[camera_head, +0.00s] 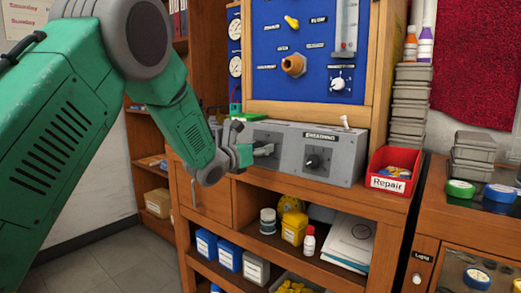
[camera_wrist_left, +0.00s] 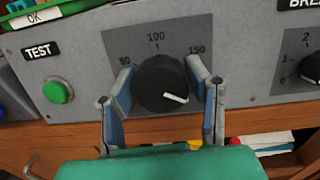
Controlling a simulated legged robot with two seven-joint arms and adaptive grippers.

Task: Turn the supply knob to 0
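The supply knob (camera_wrist_left: 163,84) is black and round, with a white pointer line aimed at the lower right. Printed marks 50, 100 and 150 run over its top; its name label and the 0 mark are out of sight or hidden. My left gripper (camera_wrist_left: 163,88) has one finger on each side of the knob, spread about its width. I cannot tell whether the pads touch it. In the head view my left gripper (camera_head: 256,152) is at the front of the left grey box (camera_head: 260,133) and hides most of the knob. My right gripper is not in view.
A green button (camera_wrist_left: 57,91) labelled TEST is left of the knob. The breathing box (camera_head: 340,160), with its own black knob (camera_head: 316,158), adjoins on the right. A red Repair bin (camera_head: 390,180) stands further right. The blue panel (camera_head: 300,80) rises behind.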

